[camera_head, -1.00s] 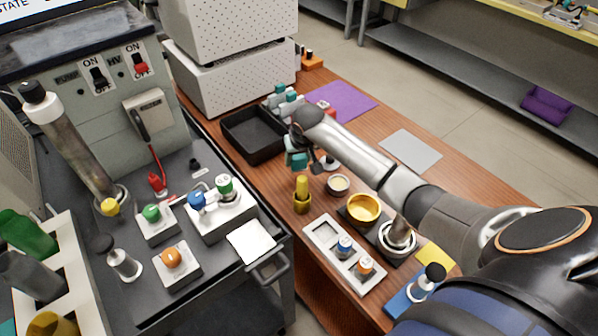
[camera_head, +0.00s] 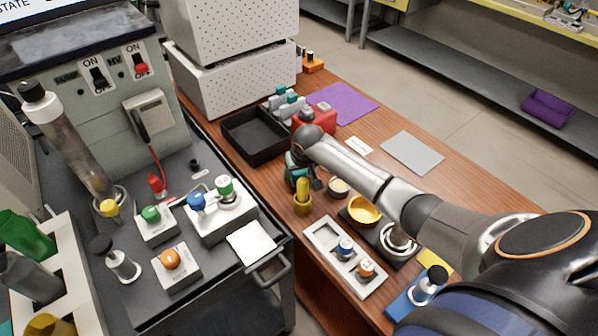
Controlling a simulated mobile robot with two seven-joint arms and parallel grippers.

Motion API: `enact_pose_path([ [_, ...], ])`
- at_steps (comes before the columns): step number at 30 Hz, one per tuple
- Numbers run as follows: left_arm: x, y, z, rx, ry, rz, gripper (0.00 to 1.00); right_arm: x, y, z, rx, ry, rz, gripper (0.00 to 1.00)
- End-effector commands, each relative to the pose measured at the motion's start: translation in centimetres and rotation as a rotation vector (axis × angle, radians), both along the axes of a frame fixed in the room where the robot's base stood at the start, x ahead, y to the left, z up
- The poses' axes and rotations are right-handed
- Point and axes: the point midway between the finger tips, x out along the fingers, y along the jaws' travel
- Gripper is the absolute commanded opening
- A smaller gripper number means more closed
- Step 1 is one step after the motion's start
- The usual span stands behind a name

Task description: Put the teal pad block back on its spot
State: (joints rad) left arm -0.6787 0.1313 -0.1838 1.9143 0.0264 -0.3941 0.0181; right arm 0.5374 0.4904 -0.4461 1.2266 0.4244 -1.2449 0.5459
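My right gripper (camera_head: 304,178) reaches over the wooden table from the right, pointing down beside the yellow post. A teal piece (camera_head: 290,170), which looks like the teal pad block, shows at its left side and is held in it. The fingertips are mostly hidden by the wrist, and I cannot tell whether the block touches the table. My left gripper is not in view.
Close to the gripper are the yellow post (camera_head: 303,198), a small pale cup (camera_head: 339,187) and a black tray (camera_head: 228,131). A red block (camera_head: 314,117) stands behind the wrist. A gold bowl (camera_head: 367,210) is nearer.

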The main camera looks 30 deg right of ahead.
Motion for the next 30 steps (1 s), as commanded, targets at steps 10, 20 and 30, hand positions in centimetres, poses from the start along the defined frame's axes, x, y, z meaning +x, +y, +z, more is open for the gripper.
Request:
enact_pose_path([
  [10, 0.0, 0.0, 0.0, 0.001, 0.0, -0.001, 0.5, 0.0, 0.0, 0.1, -0.001, 0.0, 0.0, 0.84],
  [20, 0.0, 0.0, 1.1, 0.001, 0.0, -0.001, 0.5, -1.3, 0.4, 4.0, -0.001, -0.003, 0.002, 0.84],
  [30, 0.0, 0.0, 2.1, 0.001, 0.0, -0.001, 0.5, -3.6, 1.2, 9.8, 0.0, -0.001, 0.001, 0.84],
])
